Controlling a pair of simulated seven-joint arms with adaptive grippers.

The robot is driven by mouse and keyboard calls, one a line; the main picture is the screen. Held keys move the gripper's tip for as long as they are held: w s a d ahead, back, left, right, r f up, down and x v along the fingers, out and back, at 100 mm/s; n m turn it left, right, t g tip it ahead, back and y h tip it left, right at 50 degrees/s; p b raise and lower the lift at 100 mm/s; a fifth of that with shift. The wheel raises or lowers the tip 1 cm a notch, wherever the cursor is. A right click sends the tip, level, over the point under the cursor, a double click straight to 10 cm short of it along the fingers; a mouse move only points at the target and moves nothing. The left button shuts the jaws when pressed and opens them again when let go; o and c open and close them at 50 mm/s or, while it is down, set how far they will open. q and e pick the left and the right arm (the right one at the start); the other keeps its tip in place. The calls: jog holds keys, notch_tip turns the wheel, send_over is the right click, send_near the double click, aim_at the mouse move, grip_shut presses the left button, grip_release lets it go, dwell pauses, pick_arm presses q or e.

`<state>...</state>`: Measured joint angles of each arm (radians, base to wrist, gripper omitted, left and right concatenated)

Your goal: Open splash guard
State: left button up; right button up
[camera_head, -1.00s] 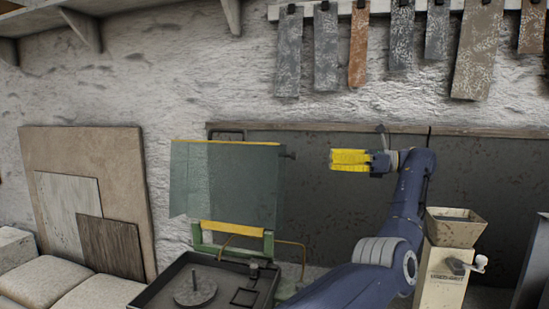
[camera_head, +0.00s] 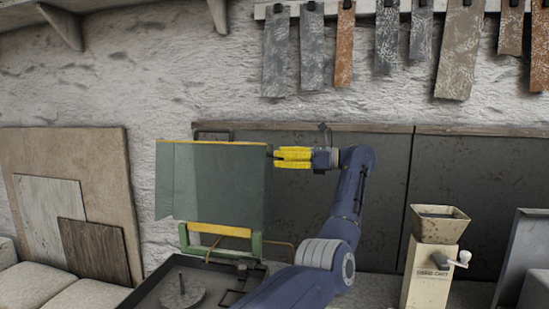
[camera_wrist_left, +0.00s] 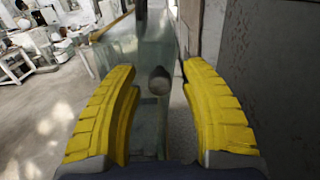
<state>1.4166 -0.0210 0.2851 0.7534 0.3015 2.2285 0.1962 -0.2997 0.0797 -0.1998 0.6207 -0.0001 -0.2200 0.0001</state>
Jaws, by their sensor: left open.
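The splash guard (camera_head: 215,185) is a translucent grey-green panel with a yellow top edge. It stands upright at the back of a dark tray (camera_head: 150,284), on a green frame with a yellow bar. My left gripper (camera_head: 277,157) is level with its upper right edge, with yellow fingers pointing at that edge. In the left wrist view my left gripper (camera_wrist_left: 160,82) is open, and a dark rounded knob (camera_wrist_left: 159,80) shows between the fingers, apart from both. The guard's glass (camera_wrist_left: 135,60) shows edge-on behind it. My right gripper is out of view.
A round disc with a pin (camera_head: 182,291) sits in the tray. A cream hopper machine with a crank (camera_head: 432,262) stands at the right. Dark panels (camera_head: 460,190) line the wall behind my arm. Boards (camera_head: 85,200) lean at the left. Sample strips hang above.

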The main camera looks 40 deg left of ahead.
pick_arm(q)
jog(key=shift+c, duration=0.5)
grip_shut()
